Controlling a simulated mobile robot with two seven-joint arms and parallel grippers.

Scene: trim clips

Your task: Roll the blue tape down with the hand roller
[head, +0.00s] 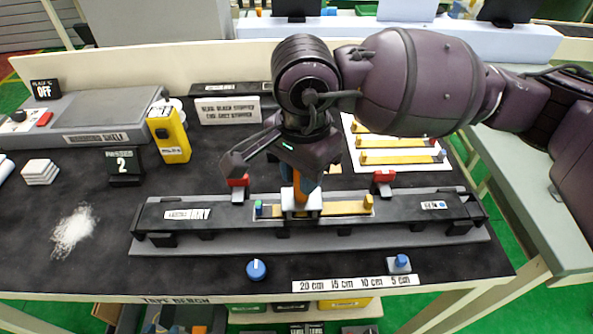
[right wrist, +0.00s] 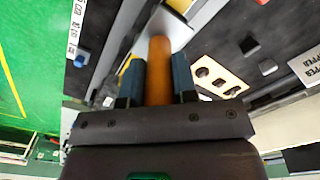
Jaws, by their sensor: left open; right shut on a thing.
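My right gripper (head: 302,182) reaches down from above over the middle of the bench fixture. It is shut on the orange handle (right wrist: 160,75) of the hand roller, between two blue fingers in the right wrist view. The roller's white head (head: 301,201) is over the yellow strip (head: 340,209); I cannot tell whether it presses on it. A small blue piece (head: 258,208) is at the strip's left end and a yellow peg (head: 368,202) at its right end. I cannot clearly make out blue tape along the strip. My left gripper is not in view.
The long black fixture (head: 222,210) has two red clamps (head: 237,181) (head: 384,177) behind it. A blue knob (head: 256,269) and a length scale (head: 355,283) lie in front.

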